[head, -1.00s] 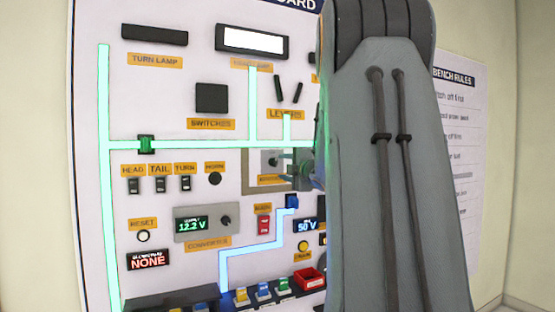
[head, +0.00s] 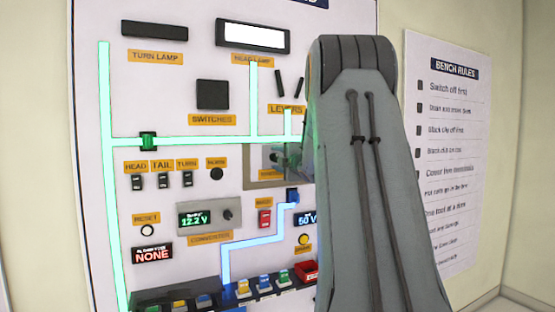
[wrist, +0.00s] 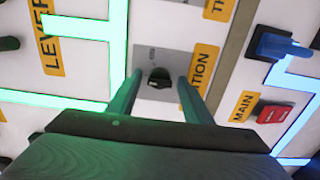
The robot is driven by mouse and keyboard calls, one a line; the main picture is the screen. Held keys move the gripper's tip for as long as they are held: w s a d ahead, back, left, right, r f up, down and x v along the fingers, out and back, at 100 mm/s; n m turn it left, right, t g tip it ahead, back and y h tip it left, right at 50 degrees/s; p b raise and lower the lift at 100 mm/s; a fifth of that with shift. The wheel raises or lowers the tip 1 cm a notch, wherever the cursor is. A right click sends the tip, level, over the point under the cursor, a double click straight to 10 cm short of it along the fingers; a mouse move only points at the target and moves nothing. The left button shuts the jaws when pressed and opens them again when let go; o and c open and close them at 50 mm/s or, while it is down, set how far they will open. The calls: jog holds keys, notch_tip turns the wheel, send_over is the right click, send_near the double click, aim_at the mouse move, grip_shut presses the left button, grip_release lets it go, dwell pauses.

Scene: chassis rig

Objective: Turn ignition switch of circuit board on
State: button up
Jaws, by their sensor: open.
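The ignition switch (wrist: 159,77) is a small black rotary knob on a grey plate, seen in the wrist view beside its yellow label. My gripper (wrist: 157,85) is open, with one finger on each side of the knob in that view. I cannot tell whether the fingers touch it or stand short of it. In the head view the ignition plate (head: 252,165) shows at the middle of the circuit board (head: 180,90), and my arm hides much of the knob area.
The red main switch (head: 265,218) and a blue connector (head: 292,196) sit below the ignition plate. Levers (head: 289,85) are above it. A bench rules sheet (head: 450,160) hangs at right.

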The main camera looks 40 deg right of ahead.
jog(key=c, duration=1)
jog(key=shift+m, duration=0.4)
jog(key=m+p, duration=0.2)
jog(key=m, duration=0.2)
jog(key=shift+m, duration=0.4)
jog(key=m+p, duration=0.3)
jog(key=m, duration=0.3)
jog(key=shift+p, duration=0.3)
jog(key=o, duration=1)
